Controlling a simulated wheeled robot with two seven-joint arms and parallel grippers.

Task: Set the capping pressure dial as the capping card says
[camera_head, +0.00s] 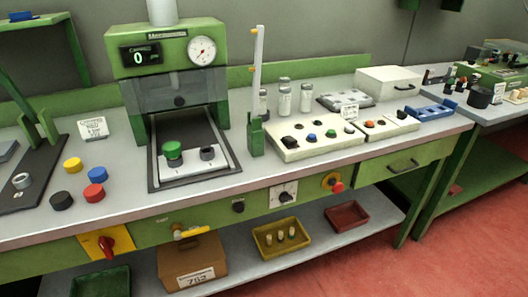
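A dial with a black knob on a square white plate (284,196) is on the green front rail of the bench, right of centre. Its marks are too small to read. A small white card (92,128) stands on the bench at the left, and another small card (349,113) stands by the tray of coloured caps; their text is unreadable, so I cannot tell which is the capping card. The green press (165,50) carries a display (140,55) showing 0 and a round gauge (202,51). Neither of my grippers is in view.
The front rail also holds a red switch (107,243) on a yellow plate, a yellow handle (191,232), a black knob (238,206) and a red button (336,186). Loose coloured caps (97,175) lie at the left. A lower shelf holds bins and a box (191,266).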

